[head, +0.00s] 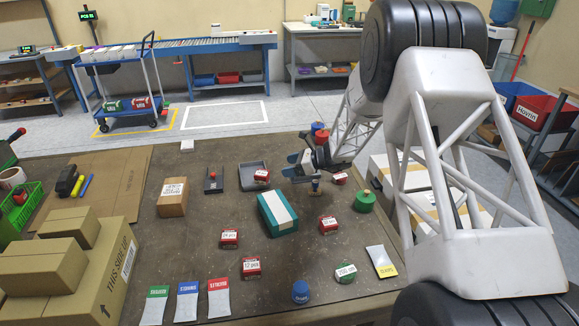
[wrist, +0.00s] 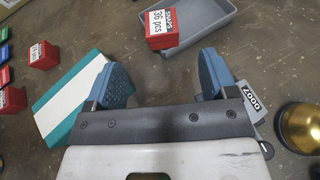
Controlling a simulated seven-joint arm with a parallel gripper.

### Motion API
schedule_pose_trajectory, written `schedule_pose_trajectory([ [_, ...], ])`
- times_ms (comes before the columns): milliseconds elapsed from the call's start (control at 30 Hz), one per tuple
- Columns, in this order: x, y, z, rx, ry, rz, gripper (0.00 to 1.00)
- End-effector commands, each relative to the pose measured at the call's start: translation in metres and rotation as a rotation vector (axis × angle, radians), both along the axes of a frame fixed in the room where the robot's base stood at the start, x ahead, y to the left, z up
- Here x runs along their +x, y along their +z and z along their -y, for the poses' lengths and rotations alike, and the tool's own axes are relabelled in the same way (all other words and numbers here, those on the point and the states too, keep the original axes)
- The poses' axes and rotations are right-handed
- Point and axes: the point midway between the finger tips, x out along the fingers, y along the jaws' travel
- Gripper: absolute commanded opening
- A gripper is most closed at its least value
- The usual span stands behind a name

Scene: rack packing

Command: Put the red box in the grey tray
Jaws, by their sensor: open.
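The grey tray (head: 246,179) lies on the table left of my gripper in the head view; part of it shows at the top of the wrist view (wrist: 212,16). A small red box (head: 262,176) with a white label is at the tray's right side. In the wrist view a red box marked "36 pcs" (wrist: 162,30) overlaps the tray's edge; I cannot tell whether it rests inside. Other small labelled red boxes (head: 229,238) (head: 251,267) (head: 328,224) (head: 340,178) stand around the table. My gripper (head: 299,170) is open and empty, its blue fingers (wrist: 165,78) spread apart.
A teal and white box (head: 277,214) lies close to my gripper, under its left finger in the wrist view. A brown carton (head: 172,197), a green round container (head: 364,201) and a blue one (head: 300,291) stand nearby. Stacked cartons (head: 70,265) fill the left front.

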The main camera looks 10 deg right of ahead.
Motion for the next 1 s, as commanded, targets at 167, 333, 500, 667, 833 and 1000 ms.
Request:
schedule_pose_trajectory([
  [167,0.0,0.0,0.0,0.0,0.0,0.0,0.78],
  [333,-0.001,0.001,0.0,-0.002,0.002,0.002,0.78],
  [500,-0.009,0.013,-0.004,-0.032,0.032,0.022,0.78],
  [667,-0.032,0.04,-0.012,-0.103,0.105,0.071,0.78],
  [833,-0.073,0.081,-0.024,-0.22,0.23,0.152,0.78],
  [1000,-0.124,0.122,-0.033,-0.354,0.371,0.245,0.78],
])
